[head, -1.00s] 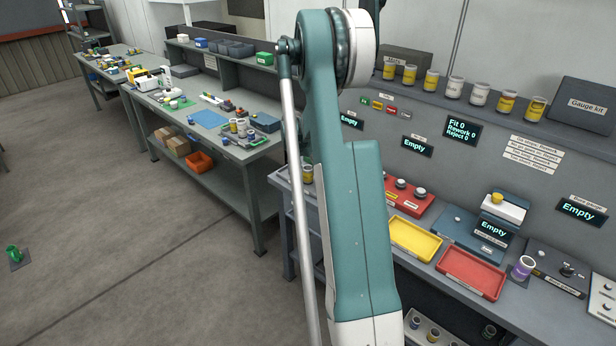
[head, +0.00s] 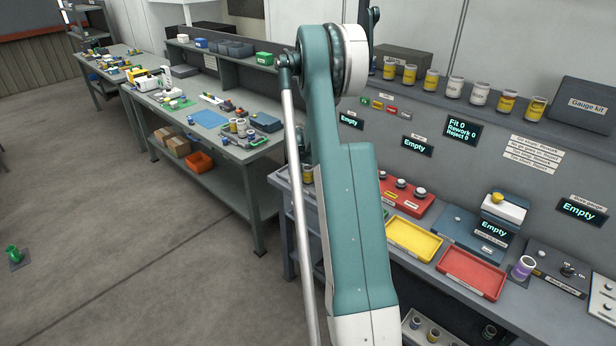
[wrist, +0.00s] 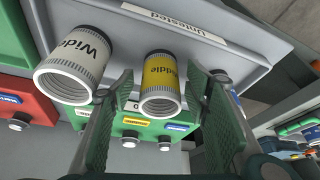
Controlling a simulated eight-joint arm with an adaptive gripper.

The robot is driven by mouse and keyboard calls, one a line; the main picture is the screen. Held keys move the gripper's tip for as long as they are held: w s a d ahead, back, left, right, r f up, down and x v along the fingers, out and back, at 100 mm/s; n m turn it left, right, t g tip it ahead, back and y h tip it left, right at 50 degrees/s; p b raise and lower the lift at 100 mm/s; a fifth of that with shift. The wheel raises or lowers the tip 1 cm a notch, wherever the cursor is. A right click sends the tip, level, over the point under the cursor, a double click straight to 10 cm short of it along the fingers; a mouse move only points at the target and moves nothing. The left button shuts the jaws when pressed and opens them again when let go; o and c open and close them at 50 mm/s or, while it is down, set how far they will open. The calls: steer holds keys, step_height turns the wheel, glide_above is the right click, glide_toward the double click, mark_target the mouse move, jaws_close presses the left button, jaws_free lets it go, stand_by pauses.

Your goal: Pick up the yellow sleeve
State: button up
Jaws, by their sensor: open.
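A yellow sleeve (wrist: 161,78) with a pale ribbed end and dark lettering is in the middle of the wrist view, by a grey tray (wrist: 215,50) labelled "Untested". My gripper (wrist: 160,85) is open, with one green-padded finger on each side of the yellow sleeve. I see no clear contact, and how deep the sleeve sits between the fingers is hard to tell. A white sleeve (wrist: 75,65) lettered "Wide" is just left of the left finger. In the head view my arm hides the gripper; a yellow sleeve (head: 308,173) shows partly beside the arm, perhaps the same one.
A green box (wrist: 135,128) with knobs and a red box (wrist: 22,105) are close by in the wrist view. In the head view, a yellow tray (head: 413,240), a red tray (head: 471,273) and a purple-banded sleeve (head: 524,267) are on the bench. Several sleeves line the shelf.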

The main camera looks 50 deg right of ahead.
steer(key=shift+c, duration=0.5)
steer(key=c, duration=1.1)
steer(key=shift+r, duration=5)
steer(key=shift+r+p, duration=0.1)
steer(key=shift+p, duration=0.2)
steer(key=shift+r+p, duration=0.65)
steer(key=shift+r, duration=1.45)
